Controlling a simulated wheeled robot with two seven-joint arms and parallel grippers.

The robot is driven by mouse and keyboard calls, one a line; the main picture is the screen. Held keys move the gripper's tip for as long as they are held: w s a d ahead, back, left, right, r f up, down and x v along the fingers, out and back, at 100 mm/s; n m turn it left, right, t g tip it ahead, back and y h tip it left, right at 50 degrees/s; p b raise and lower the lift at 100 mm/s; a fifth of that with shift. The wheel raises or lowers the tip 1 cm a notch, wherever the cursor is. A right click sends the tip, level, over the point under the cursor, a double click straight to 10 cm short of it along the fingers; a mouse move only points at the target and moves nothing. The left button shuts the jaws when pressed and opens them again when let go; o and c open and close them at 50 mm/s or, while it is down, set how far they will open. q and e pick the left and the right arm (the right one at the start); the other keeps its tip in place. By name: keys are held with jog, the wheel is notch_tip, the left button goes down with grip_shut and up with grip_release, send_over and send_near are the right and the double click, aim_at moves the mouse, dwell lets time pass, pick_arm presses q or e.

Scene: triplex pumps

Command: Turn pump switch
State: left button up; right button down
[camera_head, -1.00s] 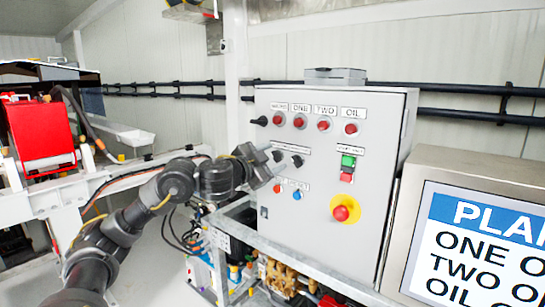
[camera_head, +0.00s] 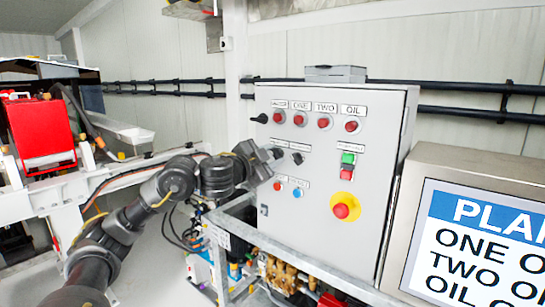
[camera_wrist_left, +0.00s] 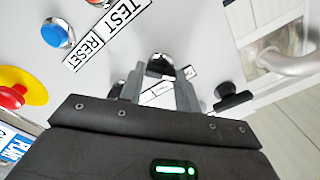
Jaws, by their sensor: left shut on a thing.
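The grey control panel (camera_head: 330,240) stands in the middle of the head view. My left gripper (camera_head: 271,160) is at the left side of its front face. In the left wrist view my left gripper (camera_wrist_left: 160,78) has its two fingers on either side of a black switch (camera_wrist_left: 160,65), shut on it. This is the left one of the two black switches in the panel's second row. The right one (camera_head: 297,158) is beside it, apart from the fingers. Another black switch (camera_head: 260,118) sits higher, at the panel's upper left. My right gripper is not in view.
Red lamps (camera_head: 323,123) line the panel's top. A red button (camera_head: 276,186) and a blue button (camera_head: 297,193) sit just below the gripper. A red emergency knob (camera_head: 341,210) is lower right. A grey framed screen (camera_head: 450,265) stands at right, and a metal rail (camera_head: 310,270) runs below.

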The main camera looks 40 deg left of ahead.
pick_arm(q)
jog(key=m, duration=0.3)
jog(key=shift+f+m, duration=0.1)
jog(key=shift+m, duration=0.3)
jog(key=m+b, duration=0.1)
jog(key=m, duration=0.3)
jog(key=shift+m, duration=0.3)
jog(key=m+b, duration=0.1)
jog(key=m, duration=0.3)
jog(key=shift+f+m+b, duration=0.15)
jog(key=shift+m+b, duration=0.75)
jog(key=shift+m, duration=1.5)
jog(key=o, duration=1)
